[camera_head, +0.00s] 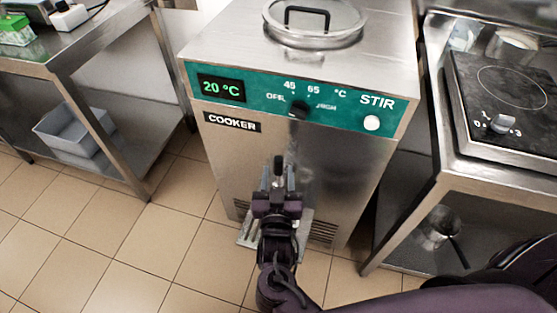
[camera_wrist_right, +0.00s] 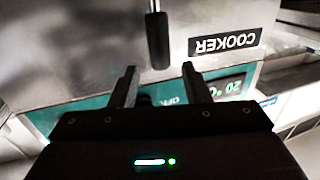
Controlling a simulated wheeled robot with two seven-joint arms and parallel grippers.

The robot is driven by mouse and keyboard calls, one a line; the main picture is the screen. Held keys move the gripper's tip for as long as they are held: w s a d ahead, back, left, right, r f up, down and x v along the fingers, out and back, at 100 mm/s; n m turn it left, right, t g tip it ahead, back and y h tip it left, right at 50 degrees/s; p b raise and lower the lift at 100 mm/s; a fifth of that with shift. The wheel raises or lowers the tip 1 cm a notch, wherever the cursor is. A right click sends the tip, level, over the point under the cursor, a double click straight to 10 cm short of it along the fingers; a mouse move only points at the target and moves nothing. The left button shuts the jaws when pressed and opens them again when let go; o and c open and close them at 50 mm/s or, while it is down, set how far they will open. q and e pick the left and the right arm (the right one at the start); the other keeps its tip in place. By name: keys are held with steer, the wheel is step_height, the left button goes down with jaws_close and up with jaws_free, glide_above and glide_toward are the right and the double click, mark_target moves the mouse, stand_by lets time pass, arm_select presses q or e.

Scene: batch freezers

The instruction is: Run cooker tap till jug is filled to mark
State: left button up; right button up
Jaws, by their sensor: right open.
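The cooker (camera_head: 330,165) is a steel cabinet with a green panel and a lidded top. Its display reads 20 °C. A black handle (camera_head: 278,163), which looks like the tap lever, stands out from its front below the COOKER label. My right gripper (camera_head: 279,180) is open in front of it. In the right wrist view, the black handle (camera_wrist_right: 157,40) lies just beyond the gap between the open fingertips (camera_wrist_right: 159,74), with nothing visible between the fingers. I cannot make out a jug or its mark; my gripper and arm cover the area under the tap. My left gripper is not in view.
A drip tray (camera_head: 248,238) shows low at the cooker's front, partly behind my arm. A steel table with a hob (camera_head: 510,90) stands on the right, with a metal pot (camera_head: 437,228) below. Another steel table (camera_head: 90,35) stands left, with a grey bin (camera_head: 75,135) beneath. Floor between is clear.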

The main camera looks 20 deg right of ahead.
mark_target(278, 165)
steer(key=x, duration=0.5)
steer(key=shift+f, duration=0.1)
jaws_close()
